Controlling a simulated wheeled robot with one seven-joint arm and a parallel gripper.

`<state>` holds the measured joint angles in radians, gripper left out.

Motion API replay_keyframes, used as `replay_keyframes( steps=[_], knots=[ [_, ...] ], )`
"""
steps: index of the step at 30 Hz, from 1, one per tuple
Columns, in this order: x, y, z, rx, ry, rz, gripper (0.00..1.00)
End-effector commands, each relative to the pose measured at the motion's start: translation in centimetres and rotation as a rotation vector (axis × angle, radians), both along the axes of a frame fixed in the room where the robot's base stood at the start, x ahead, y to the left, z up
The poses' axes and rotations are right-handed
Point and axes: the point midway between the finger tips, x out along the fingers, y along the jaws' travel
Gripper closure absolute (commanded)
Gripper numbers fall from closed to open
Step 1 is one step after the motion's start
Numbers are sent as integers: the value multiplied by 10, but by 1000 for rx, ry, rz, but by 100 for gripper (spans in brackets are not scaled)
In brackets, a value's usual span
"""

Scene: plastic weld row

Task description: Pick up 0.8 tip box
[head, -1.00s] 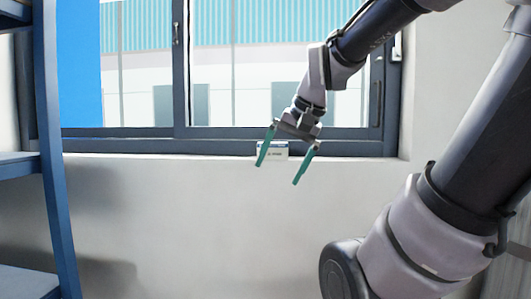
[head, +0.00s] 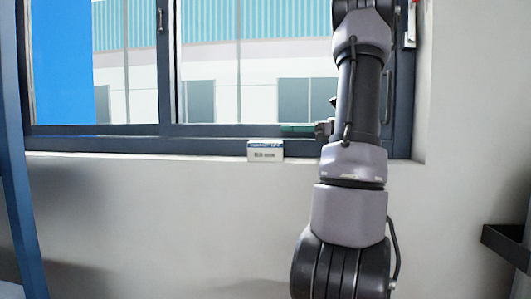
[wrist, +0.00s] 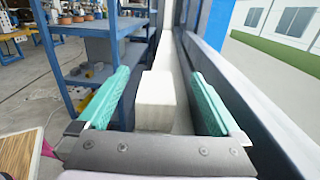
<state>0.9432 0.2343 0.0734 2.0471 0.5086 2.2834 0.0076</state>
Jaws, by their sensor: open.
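A small white box with a blue strip and dark print (head: 265,151) stands on the window sill in the head view; I take it for the 0.8 tip box, but the print is too small to read. In the wrist view the plain side of the box (wrist: 156,101) shows between the two teal fingers of my gripper (wrist: 157,103). The fingers are open, with a gap on either side of the box. In the head view my gripper (head: 298,130) is just right of the box and mostly hidden behind my arm.
The window frame (head: 120,145) runs close behind the sill (head: 130,157). A blue shelf rack (wrist: 110,50) stands beyond the box on the left in the wrist view. A dark bracket or tray (head: 508,245) juts in at the right. The wall below the sill is bare.

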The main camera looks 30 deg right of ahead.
Motion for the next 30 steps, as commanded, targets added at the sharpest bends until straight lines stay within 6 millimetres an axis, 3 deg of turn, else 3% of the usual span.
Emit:
replay_keyframes(
  steps=[3, 8, 16, 24, 30],
  knots=[
    [0, 0, -27, 3, 4, 1, 0],
    [0, 1, -53, 1, 2, 2, 0],
    [11, 21, -51, -4, -1, 5, 0],
    [33, 58, -51, -4, 0, 6, 0],
    [38, 66, -51, -3, 1, 2, 0]
  ],
)
